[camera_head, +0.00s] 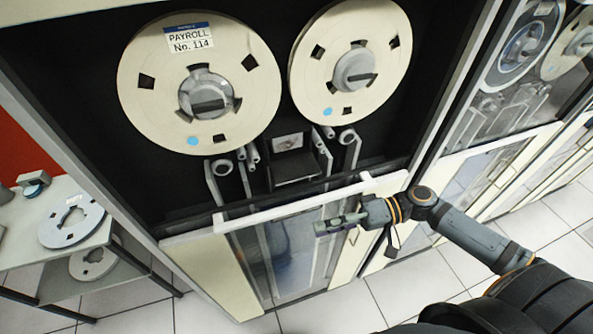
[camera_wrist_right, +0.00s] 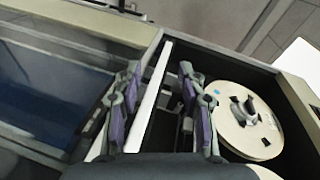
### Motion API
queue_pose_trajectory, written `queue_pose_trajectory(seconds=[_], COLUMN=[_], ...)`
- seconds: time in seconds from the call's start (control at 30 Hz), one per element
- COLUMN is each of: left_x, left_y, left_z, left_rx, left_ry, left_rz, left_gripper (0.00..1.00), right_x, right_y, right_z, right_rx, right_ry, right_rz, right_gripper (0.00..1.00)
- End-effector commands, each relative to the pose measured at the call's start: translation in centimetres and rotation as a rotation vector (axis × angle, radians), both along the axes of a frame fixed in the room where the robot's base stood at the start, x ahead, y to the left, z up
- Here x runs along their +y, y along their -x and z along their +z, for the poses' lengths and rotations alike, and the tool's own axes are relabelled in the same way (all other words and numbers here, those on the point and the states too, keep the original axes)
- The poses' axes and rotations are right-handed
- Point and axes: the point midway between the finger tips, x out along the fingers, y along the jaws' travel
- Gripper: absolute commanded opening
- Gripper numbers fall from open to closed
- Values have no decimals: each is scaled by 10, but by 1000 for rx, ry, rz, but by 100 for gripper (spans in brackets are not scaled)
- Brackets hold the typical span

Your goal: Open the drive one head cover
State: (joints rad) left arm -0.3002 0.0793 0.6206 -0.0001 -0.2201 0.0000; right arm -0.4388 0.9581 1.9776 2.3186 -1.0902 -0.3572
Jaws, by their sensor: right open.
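The tape drive (camera_head: 270,30) has a dark recess with two cream reels. The left reel (camera_head: 160,80) carries the label "PAYROLL No. 114"; the right reel (camera_head: 310,90) is unlabelled. Between and below them is a small dark box (camera_head: 293,165), which looks like the head cover; I cannot tell surely if it is shut. My right gripper (camera_head: 337,225) is in front of the drive, below and right of this box, near the white bar (camera_head: 300,204). In the right wrist view, its purple-padded fingers (camera_wrist_right: 158,108) are apart, with the white bar (camera_wrist_right: 150,95) appearing between them. My left gripper is not in view.
Guide rollers and posts (camera_head: 222,170) flank the dark box. A second drive (camera_head: 520,60) stands at the right. A grey side table (camera_head: 20,240) with a loose reel (camera_head: 70,222) stands at the left. The tiled floor (camera_head: 400,285) is clear below.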

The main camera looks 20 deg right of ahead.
Motion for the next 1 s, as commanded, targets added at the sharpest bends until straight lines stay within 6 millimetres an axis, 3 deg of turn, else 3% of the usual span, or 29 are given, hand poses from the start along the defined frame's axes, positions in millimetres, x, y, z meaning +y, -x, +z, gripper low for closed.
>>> queue_pose_trajectory(seconds=[0.1, 0.2, 0.4, 0.57, 0.9, 1.0], left_x=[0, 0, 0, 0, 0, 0], left_y=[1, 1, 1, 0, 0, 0], left_z=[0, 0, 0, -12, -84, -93], left_rx=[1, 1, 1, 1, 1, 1], left_ry=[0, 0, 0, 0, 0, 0], left_rz=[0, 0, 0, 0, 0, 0], left_gripper=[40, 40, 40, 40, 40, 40], right_x=[-30, -48, -61, -54, -9, 4], right_y=[-37, -59, -74, -75, -90, -95], right_z=[34, 54, 67, 63, 57, 63], right_rx=[56, 84, 103, 101, 99, 97], right_ry=[-123, -194, -243, -243, -242, -251], right_rz=[-118, -193, -244, -242, -240, -237], right_gripper=[41, 41, 41, 41, 41, 41])
